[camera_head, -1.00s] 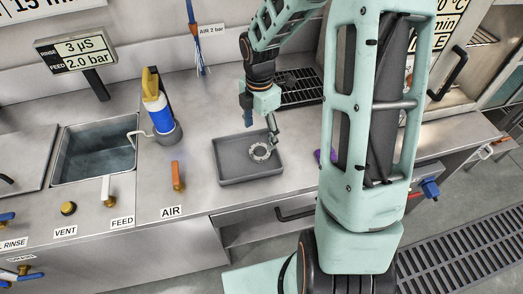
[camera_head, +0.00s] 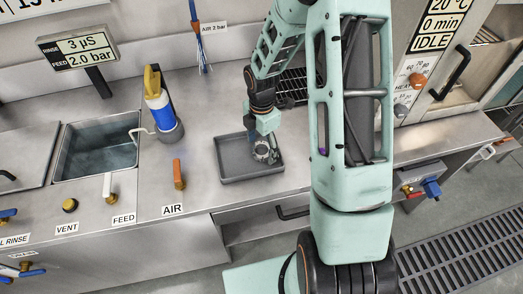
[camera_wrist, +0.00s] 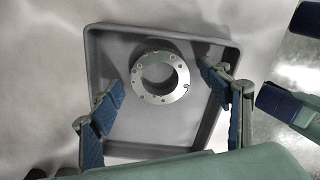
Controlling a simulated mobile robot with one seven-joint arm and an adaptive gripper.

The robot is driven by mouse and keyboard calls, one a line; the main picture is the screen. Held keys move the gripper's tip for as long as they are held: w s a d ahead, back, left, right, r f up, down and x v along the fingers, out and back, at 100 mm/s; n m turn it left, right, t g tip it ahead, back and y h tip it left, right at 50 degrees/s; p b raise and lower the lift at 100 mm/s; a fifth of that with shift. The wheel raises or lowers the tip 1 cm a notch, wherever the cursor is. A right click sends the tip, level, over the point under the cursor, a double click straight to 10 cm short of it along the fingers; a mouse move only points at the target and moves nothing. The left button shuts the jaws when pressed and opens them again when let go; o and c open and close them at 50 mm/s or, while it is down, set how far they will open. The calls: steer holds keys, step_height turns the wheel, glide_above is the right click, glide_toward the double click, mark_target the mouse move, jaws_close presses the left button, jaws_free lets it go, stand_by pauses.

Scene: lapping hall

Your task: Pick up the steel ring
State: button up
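The steel ring (camera_wrist: 136,84) lies flat in a grey tray (camera_wrist: 94,62), towards the tray's far side in the wrist view. It is a silvery flange with small holes around a wide opening. In the head view the ring (camera_head: 262,152) sits in the right part of the tray (camera_head: 232,179), partly covered by my gripper. My gripper (camera_wrist: 160,95) is open, with its two blue-padded fingers spread to either side of the ring and apart from it. In the head view my gripper (camera_head: 270,143) is just above the tray.
A blue and yellow bottle (camera_head: 160,105) stands left of the tray, behind the orange AIR handle (camera_head: 178,174). A sink (camera_head: 97,150) is further left. A black rack (camera_head: 293,86) lies behind my arm.

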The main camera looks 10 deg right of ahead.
steer(key=c, duration=1.5)
steer(key=shift+r, duration=0.2)
